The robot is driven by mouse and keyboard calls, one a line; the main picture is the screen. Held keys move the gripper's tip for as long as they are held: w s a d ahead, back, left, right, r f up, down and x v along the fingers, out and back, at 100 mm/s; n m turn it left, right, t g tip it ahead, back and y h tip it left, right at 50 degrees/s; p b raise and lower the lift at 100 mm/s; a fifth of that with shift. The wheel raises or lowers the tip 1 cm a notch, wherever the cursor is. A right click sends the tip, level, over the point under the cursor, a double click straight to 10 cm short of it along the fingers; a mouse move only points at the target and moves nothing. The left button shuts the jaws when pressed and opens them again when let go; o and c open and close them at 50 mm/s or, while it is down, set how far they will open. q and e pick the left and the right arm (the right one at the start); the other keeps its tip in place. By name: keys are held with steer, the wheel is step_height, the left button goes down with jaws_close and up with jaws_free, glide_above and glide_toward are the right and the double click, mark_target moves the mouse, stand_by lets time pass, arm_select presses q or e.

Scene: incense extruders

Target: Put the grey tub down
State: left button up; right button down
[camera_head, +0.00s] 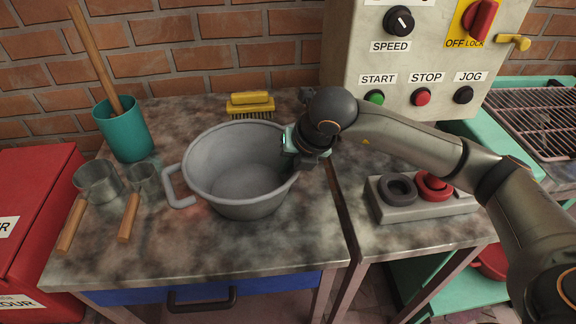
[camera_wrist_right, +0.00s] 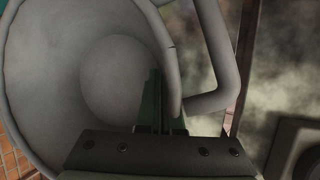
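The grey tub (camera_head: 236,190) is upright over the left table, near its right edge. It looks empty, and its left handle (camera_head: 178,188) sticks out to the left. I cannot tell whether its base touches the table. My right gripper (camera_head: 295,150) is at the tub's right rim and hides part of it. In the right wrist view the tub's inside (camera_wrist_right: 60,75) and right handle (camera_wrist_right: 222,60) show. There the fingers (camera_wrist_right: 160,115) are close together at the rim beside the handle, seemingly pinching the wall; the tips are partly hidden. My left gripper is not in view.
A teal cup (camera_head: 125,130) with a wooden stick, two wooden-handled pans (camera_head: 98,182) (camera_head: 143,180) and a yellow brush (camera_head: 250,104) surround the tub. The control box (camera_head: 400,60) and a grey ring holder (camera_head: 420,207) are on the right. The left table's front is clear.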

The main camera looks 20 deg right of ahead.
steer(key=c, duration=1.5)
jaws_free()
steer(key=shift+f, duration=0.1)
steer(key=o, duration=0.4)
steer(key=shift+r, duration=0.25)
steer(key=p+v, duration=0.1)
steer(key=v, duration=1)
steer(key=shift+s+d+r, duration=0.1)
steer(key=shift+s+r, duration=0.15)
steer(key=shift+r, duration=0.05)
